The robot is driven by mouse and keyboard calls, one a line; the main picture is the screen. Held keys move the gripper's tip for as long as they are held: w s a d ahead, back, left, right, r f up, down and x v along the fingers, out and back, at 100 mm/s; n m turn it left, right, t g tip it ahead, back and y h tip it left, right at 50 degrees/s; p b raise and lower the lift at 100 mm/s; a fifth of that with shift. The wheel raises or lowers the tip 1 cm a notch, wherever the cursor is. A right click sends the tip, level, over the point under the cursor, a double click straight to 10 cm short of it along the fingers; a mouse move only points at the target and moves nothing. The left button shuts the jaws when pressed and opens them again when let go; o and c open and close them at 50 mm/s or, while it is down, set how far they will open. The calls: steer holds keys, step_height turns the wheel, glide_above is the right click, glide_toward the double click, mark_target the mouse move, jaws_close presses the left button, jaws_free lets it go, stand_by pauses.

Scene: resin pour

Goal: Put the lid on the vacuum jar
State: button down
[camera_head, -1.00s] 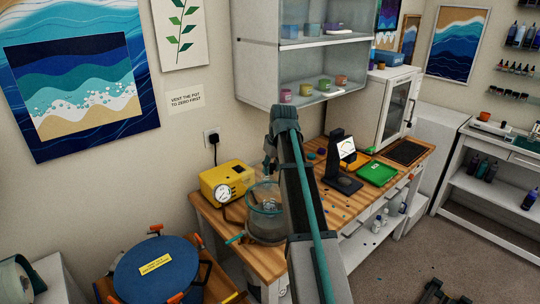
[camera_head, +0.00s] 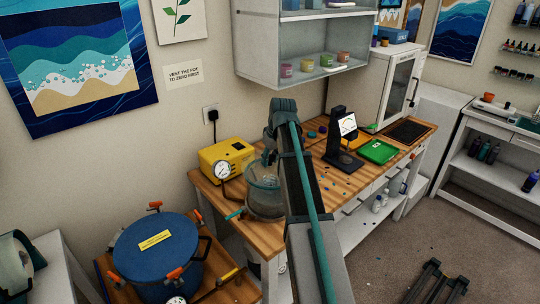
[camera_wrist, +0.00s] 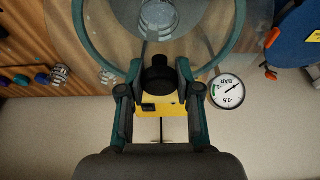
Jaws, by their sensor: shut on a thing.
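The vacuum jar (camera_head: 265,198), a clear round vessel, stands on the wooden bench just left of my arm in the head view. My gripper (camera_wrist: 160,82) is shut on a black knob (camera_wrist: 159,72) in the wrist view, which appears to be the handle of the clear lid. A wide teal ring and a pale cup (camera_wrist: 157,14) show beyond the knob, over the jar area. In the head view my arm hides most of the gripper and knob. Whether the lid touches the jar's rim cannot be told.
A yellow pump (camera_head: 226,158) with a round gauge (camera_head: 222,170) stands behind the jar. A blue pot (camera_head: 155,248) with orange clamps is at front left. A black stand (camera_head: 340,150) and green tray (camera_head: 378,151) are to the right. A glass-fronted cabinet (camera_head: 300,40) hangs above.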

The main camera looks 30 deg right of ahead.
mark_target(270, 156)
steer(key=shift+f, duration=0.35)
steer(key=shift+f, duration=0.55)
stand_by(0.3)
steer(key=c, duration=0.7)
jaws_free()
steer(key=shift+r+p, duration=2.15)
steer(key=shift+r, duration=1.9)
